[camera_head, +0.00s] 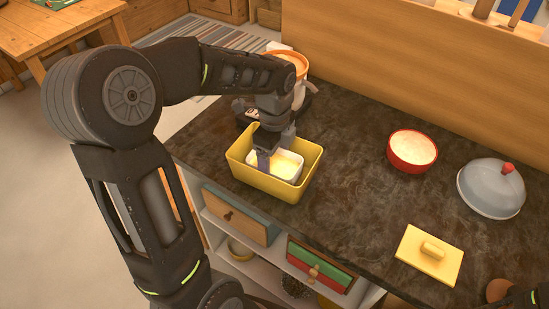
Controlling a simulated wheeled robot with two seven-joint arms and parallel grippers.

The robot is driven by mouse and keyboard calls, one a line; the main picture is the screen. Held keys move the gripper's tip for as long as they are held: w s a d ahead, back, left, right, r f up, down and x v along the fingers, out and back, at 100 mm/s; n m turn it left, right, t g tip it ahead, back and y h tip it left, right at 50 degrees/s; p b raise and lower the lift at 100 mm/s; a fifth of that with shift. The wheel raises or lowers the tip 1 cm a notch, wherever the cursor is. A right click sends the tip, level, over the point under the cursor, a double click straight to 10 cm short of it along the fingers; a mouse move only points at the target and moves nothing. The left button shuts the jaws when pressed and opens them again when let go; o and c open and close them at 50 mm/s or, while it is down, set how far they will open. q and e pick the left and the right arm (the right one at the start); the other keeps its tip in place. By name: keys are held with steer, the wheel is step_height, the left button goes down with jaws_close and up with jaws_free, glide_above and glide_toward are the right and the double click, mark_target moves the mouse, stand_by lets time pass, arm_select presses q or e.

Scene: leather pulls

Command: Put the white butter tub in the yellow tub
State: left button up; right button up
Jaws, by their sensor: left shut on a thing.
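The yellow tub (263,182) is an open rectangular container on the dark countertop, near its front left edge. The white butter tub (289,172), with pale yellow contents, is within the yellow tub's walls. I cannot tell whether it rests on the bottom. My left gripper (270,148) reaches down into the yellow tub from above and is shut on the white butter tub at its left side. The gripper hides part of the white tub. My right gripper is not in view; only a piece of my right arm shows at the bottom right corner.
A yellow lid (422,267) with a handle lies at the front right. A red bowl (411,154) and a grey dome cover with a red knob (487,190) stand to the right. A white-and-orange container (297,62) stands behind my gripper. The counter's middle is clear.

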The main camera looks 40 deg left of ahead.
mark_target(274, 172)
arm_select(q)
steer(key=shift+f, duration=0.2)
steer(key=o, duration=1.4)
steer(key=shift+o, duration=0.2)
steer(key=shift+r, duration=0.15)
step_height(274, 172, up, 12)
